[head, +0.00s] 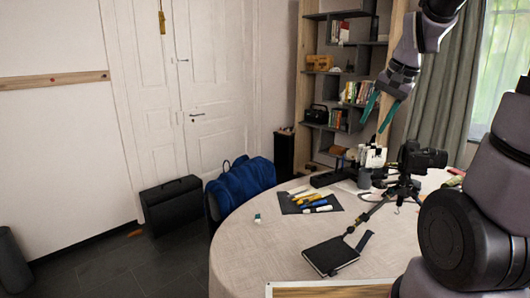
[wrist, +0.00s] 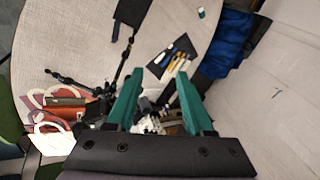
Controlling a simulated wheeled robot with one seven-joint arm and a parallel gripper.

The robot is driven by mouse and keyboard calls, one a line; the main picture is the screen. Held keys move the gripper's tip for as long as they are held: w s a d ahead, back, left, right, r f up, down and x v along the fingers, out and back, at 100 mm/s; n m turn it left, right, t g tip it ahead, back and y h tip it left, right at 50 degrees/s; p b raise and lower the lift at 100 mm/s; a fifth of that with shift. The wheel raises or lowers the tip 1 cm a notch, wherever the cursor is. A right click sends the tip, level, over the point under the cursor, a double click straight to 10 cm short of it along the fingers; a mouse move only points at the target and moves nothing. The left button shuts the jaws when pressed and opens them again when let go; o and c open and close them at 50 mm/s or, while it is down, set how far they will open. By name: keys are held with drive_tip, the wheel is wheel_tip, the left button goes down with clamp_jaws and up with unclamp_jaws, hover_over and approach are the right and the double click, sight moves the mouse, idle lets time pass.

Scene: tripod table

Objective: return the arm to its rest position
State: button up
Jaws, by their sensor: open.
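My gripper (head: 378,112) is raised in the air above the far side of the round table (head: 247,228), at the upper right of the head view. Its two green fingers are apart and point down. They also show in the wrist view (wrist: 160,88), with nothing held between them. My arm bends up and over from the right edge of the head view.
A camera (head: 424,157) on a small tripod (head: 400,190) stands on the table under my arm. A black notebook (head: 331,256) and a dark mat (head: 308,206) with markers lie nearer. A shelf (head: 309,95) stands behind; a blue bag (head: 243,185) is left of the table.

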drive_tip(key=s+a+r+n+t, duration=0.1)
drive_tip(key=s+a+r, duration=0.1)
drive_tip(key=s, duration=0.5)
drive_tip(key=s+a+r+n+t, duration=0.2)
drive_tip(key=s+r, duration=0.3)
drive_tip(key=s, duration=0.2)
drive_tip(key=shift+a+r, duration=0.2)
